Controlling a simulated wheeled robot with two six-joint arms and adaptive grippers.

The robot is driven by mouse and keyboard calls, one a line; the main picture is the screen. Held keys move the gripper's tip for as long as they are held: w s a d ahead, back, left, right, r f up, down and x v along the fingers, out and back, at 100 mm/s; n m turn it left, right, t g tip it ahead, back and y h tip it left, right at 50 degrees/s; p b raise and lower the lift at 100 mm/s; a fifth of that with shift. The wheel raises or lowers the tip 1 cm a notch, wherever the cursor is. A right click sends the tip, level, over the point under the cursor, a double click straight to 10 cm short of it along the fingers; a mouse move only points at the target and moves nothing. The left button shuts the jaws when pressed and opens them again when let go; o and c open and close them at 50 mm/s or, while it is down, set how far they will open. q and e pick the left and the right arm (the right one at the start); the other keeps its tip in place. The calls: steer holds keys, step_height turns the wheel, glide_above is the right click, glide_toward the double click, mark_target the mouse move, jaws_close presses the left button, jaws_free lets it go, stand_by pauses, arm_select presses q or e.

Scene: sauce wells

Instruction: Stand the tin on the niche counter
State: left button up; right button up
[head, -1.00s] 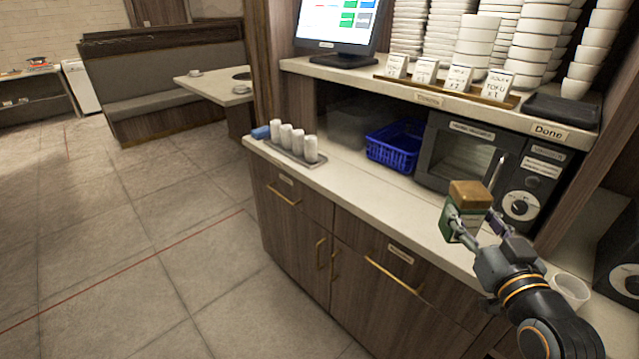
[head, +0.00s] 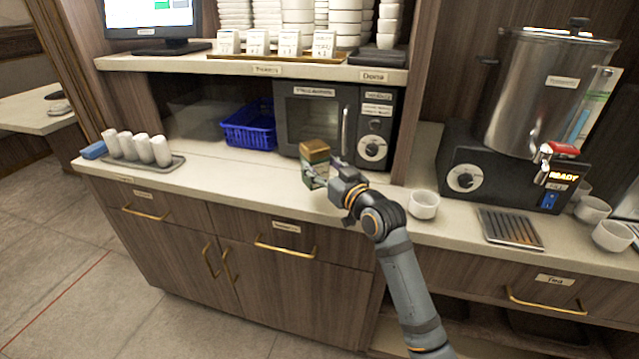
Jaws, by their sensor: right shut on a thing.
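The tin (head: 315,153) has a brown-gold lid and a green and pale body. My right gripper (head: 322,172) is shut on it and holds it upright, in front of the microwave. In the picture it overlaps the niche counter (head: 225,182); I cannot tell whether its base touches the counter, as the gripper partly hides it. My left gripper is not in view.
On the counter are a tray (head: 170,166) of rolled white towels, a blue basket (head: 249,128) and a microwave (head: 335,118). A white cup (head: 424,204) stands right of my arm. A steel urn (head: 545,95) stands further right. The counter's front middle is clear.

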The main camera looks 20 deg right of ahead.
steer(key=shift+w+d+f, duration=0.1)
steer(key=shift+w+f, duration=0.75)
steer(key=shift+f, duration=0.1)
steer(key=f, duration=0.3)
steer(key=shift+w+f, duration=0.2)
steer(key=shift+f, duration=0.05)
steer(key=shift+s+f+b, duration=0.1)
steer(key=shift+f+b, duration=0.05)
steer(key=shift+b, duration=0.25)
steer(key=o, duration=1.3)
